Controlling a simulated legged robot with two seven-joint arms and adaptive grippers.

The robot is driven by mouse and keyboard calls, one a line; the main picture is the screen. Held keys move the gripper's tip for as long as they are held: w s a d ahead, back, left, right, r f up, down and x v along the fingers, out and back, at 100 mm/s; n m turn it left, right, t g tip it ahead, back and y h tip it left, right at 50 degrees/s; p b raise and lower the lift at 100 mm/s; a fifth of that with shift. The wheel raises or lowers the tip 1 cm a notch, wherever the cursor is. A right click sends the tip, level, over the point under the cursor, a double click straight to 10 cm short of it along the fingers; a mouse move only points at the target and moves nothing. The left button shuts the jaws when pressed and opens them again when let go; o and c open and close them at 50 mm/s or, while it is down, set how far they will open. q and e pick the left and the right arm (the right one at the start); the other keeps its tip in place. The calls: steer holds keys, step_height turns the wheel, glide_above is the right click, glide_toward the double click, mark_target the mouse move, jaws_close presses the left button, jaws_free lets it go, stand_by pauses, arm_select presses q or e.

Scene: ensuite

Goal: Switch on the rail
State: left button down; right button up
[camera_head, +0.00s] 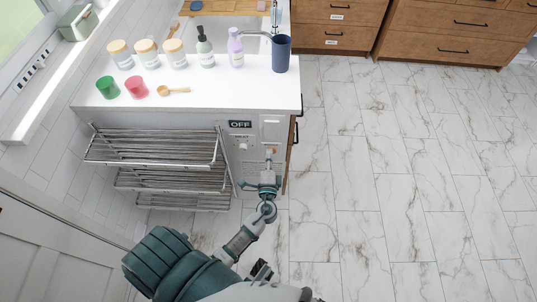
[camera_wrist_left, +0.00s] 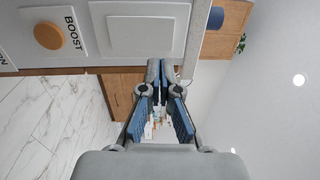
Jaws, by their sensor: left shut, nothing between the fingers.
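The rail is a metal rack of several bars (camera_head: 155,147) on the side panel of the counter, at the left in the head view. Right of it, a dark display (camera_head: 240,124) reads OFF, with a small knob (camera_head: 243,146) below. A white switch plate (camera_head: 272,128) is right of the display; a large white square plate (camera_wrist_left: 135,30) fills the upper wrist view, beside a round orange BOOST button (camera_wrist_left: 47,36). My left gripper (camera_head: 269,155) is shut and empty, just below the switch plate in the head view. Contact cannot be told. My right gripper does not show.
The white counter top (camera_head: 220,90) above carries several jars, a green cup (camera_head: 108,87), a pink cup (camera_head: 137,87), bottles and a blue tumbler (camera_head: 281,54). Wooden drawers (camera_head: 440,35) stand at the back. The marble floor (camera_head: 400,170) is clear to the right.

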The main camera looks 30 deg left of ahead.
mark_target(270, 126)
arm_select(q)
steer(key=x, duration=0.9)
steer(key=shift+w+d+r+p, duration=0.1)
steer(key=shift+w+p, duration=0.2)
steer(key=shift+w+a, duration=0.45)
steer(key=shift+a, duration=0.05)
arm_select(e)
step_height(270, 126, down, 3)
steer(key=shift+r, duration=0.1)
arm_select(q)
steer(key=shift+d, duration=0.2)
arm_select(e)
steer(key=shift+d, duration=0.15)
arm_select(q)
steer(key=shift+w+a+r+g+p, duration=0.25)
steer(key=shift+g+p, duration=0.15)
steer(key=shift+p, duration=0.8)
steer(key=shift+f, duration=0.2)
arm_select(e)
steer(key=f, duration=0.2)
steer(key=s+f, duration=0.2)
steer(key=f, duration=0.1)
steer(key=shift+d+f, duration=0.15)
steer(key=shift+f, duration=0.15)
arm_select(q)
steer(key=shift+a+f, duration=0.1)
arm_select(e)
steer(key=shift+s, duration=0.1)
